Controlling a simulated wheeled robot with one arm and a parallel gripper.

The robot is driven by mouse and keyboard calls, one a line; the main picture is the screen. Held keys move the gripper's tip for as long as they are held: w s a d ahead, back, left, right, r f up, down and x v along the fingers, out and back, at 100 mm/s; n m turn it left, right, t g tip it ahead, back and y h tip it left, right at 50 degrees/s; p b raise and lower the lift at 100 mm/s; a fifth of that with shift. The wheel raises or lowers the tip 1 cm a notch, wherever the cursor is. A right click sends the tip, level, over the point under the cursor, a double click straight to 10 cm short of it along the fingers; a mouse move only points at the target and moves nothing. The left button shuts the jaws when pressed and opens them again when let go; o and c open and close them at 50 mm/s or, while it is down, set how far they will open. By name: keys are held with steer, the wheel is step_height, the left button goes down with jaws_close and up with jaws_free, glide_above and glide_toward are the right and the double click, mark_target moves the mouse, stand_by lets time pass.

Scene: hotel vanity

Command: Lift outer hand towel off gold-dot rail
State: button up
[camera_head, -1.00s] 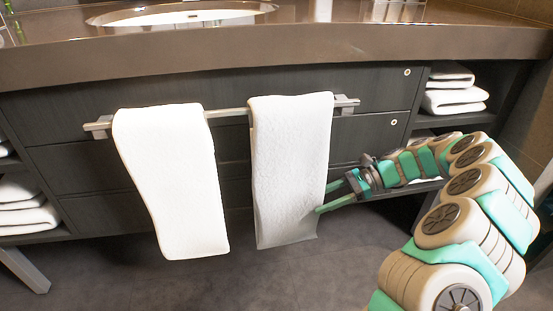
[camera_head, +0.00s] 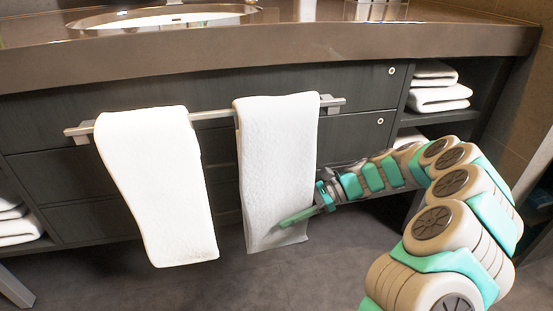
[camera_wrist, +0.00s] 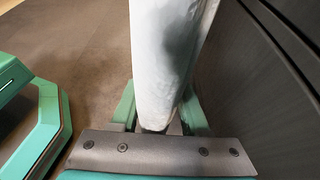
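Two white hand towels hang over a silvery rail (camera_head: 212,115) on the dark vanity front. The right towel (camera_head: 277,150) hangs nearer the rail's right end; the left towel (camera_head: 158,185) hangs apart from it. My gripper (camera_head: 290,216) is at the lower right edge of the right towel, with one green finger across its front and the other hidden behind it. In the wrist view, the towel (camera_wrist: 168,50) stands between the two spread fingers of my gripper (camera_wrist: 158,105). Some gap shows beside the cloth, so the fingers look open around it.
The brown countertop (camera_head: 300,42) overhangs the rail. Folded towels (camera_head: 438,92) lie on the right shelves and more (camera_head: 18,222) at the lower left. The dark drawer fronts are close behind the towels. The floor (camera_head: 270,285) in front is clear.

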jaws_close()
steer(key=shift+r, duration=0.1)
stand_by(0.6)
